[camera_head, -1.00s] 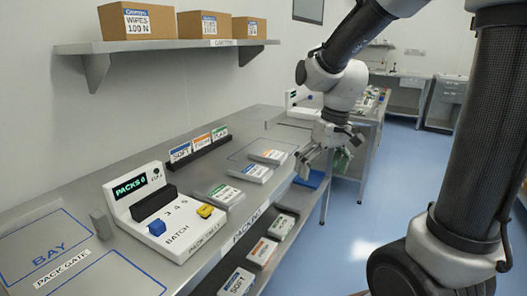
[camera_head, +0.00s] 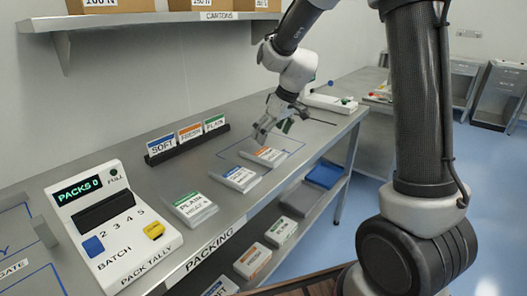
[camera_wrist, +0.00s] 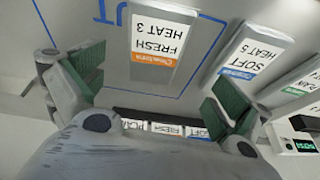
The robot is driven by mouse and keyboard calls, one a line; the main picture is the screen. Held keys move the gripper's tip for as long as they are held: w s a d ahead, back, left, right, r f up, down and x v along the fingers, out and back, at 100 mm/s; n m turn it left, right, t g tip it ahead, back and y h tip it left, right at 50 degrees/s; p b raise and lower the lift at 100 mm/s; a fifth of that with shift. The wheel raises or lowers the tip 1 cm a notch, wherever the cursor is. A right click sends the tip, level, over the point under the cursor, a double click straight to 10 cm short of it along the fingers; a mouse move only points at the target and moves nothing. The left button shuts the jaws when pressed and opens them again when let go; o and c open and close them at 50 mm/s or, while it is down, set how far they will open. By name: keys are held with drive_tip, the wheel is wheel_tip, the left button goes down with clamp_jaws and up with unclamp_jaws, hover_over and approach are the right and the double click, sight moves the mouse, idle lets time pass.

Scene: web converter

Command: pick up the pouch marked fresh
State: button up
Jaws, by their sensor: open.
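The pouch marked FRESH (camera_head: 263,157), white with an orange band, lies flat on the packing bench, the farthest pouch in its row. In the wrist view the pouch (camera_wrist: 163,44) reads "FRESH HEAT 3" upside down, beyond the fingertips and nearer the top edge. My gripper (camera_head: 266,132) is open and empty, above the bench close to this pouch. Its green-padded fingers (camera_wrist: 158,90) stand wide apart in the wrist view, with no pouch between them.
A SOFT pouch (camera_head: 237,178) and a PLAIN pouch (camera_head: 196,208) lie nearer along the bench. A card rack (camera_head: 187,145) stands behind them. The pack tally box (camera_head: 112,224) is at the left. More pouches (camera_head: 253,260) lie on the lower shelf, beside a blue tray (camera_head: 324,174).

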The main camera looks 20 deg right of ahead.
sight(263, 152)
drive_tip(key=shift+w, duration=0.4)
drive_tip(key=shift+r+n, duration=0.1)
drive_tip(key=shift+n, duration=0.4)
drive_tip(key=x, duration=0.7)
drive_tip(key=shift+d+f, duration=0.2)
drive_tip(key=shift+f, duration=0.3)
drive_tip(key=c, duration=1.1)
